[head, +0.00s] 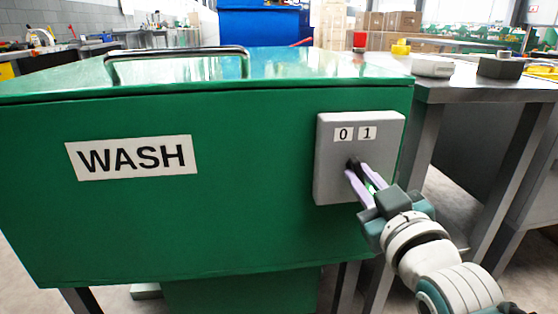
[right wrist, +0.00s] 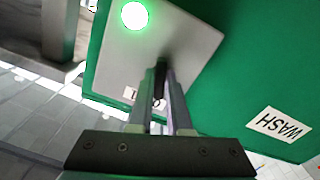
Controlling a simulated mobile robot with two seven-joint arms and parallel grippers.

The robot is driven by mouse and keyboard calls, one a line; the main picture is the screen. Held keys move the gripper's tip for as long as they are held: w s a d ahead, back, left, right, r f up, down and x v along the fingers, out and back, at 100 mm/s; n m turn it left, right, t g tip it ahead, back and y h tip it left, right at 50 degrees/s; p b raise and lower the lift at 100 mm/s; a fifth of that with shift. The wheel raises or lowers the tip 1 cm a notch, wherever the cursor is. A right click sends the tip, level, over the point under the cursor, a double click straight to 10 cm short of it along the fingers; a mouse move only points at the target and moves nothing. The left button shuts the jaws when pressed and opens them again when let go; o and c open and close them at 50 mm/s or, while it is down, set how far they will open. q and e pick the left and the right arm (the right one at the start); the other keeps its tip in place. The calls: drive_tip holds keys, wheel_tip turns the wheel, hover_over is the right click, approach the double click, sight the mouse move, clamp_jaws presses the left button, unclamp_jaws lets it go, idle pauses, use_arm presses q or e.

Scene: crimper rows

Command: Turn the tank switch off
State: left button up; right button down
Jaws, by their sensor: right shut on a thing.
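The green tank (head: 230,225) bears a WASH label (head: 132,158) and a grey switch box (head: 332,175) at its right. The box has 0 and 1 marks (head: 354,134) at its top. A black switch knob (head: 352,163) sits below the marks; it also shows in the right wrist view (right wrist: 161,65). My right gripper (head: 358,173) is shut on the knob, its two pale fingers on either side. The fingers hide much of the knob, so I cannot tell which mark it points to. A green lamp (right wrist: 135,14) on the box glows in the right wrist view. My left gripper is out of view.
The tank has a lid with a metal handle (head: 178,52). A grey table (head: 445,90) stands close at the right, with a white round part (head: 432,67), a dark block (head: 500,67) and a yellow part (head: 400,48) on it. The tank front left of the box is clear.

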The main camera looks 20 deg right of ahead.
drive_tip(key=shift+n, duration=0.9)
drive_tip(key=c, duration=0.9)
unclamp_jaws()
drive_tip(key=shift+o, duration=0.2)
drive_tip(key=p+v, duration=0.3)
drive_tip(key=v, duration=0.7)
drive_tip(key=shift+p, duration=0.3)
